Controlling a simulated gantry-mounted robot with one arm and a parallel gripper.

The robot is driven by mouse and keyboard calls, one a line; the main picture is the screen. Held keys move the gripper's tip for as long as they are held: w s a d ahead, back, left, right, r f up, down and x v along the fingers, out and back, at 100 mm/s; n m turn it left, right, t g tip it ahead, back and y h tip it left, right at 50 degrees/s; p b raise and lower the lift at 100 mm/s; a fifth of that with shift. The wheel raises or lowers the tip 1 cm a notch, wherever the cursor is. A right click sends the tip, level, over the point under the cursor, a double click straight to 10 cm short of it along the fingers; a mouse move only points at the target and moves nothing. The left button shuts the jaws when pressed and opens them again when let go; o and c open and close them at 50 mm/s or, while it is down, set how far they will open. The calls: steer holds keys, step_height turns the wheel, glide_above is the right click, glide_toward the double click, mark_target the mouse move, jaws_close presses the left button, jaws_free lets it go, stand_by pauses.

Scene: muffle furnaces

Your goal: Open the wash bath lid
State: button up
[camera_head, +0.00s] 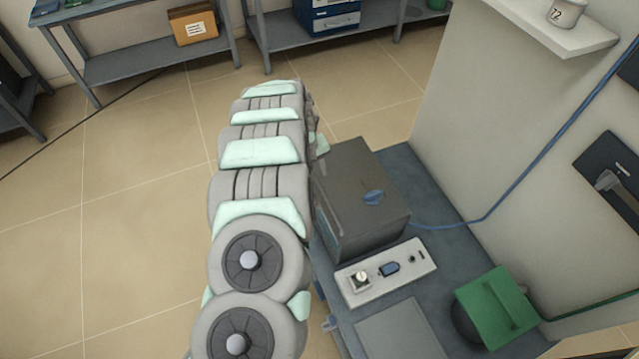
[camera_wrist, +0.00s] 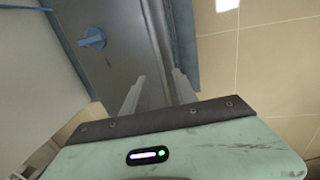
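I cannot tell for sure whether this or the green-topped unit (camera_head: 497,305) is the wash bath. In the wrist view the blue knob (camera_wrist: 93,38) sits on a grey surface, left of and beyond my fingers. My gripper (camera_wrist: 160,73) has its two fingers apart with nothing visible between them. Its tips are near the grey box's edge; contact cannot be told. In the head view my arm hides the gripper.
A white control panel (camera_head: 385,272) and a flat grey plate (camera_head: 402,332) lie in front of the box. A wall (camera_head: 480,120) with a shelf (camera_head: 550,25) rises to the right. Blue cable (camera_head: 520,175) runs to the wall. Floor at left is clear.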

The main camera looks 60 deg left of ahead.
mark_target(321, 186)
steer(key=f, duration=0.2)
steer(key=w+f, duration=0.1)
steer(key=f, duration=0.1)
steer(key=f+b, duration=0.1)
steer(key=f, duration=0.2)
steer(key=shift+w, duration=0.25)
steer(key=shift+c, duration=0.4)
jaws_close()
stand_by(0.8)
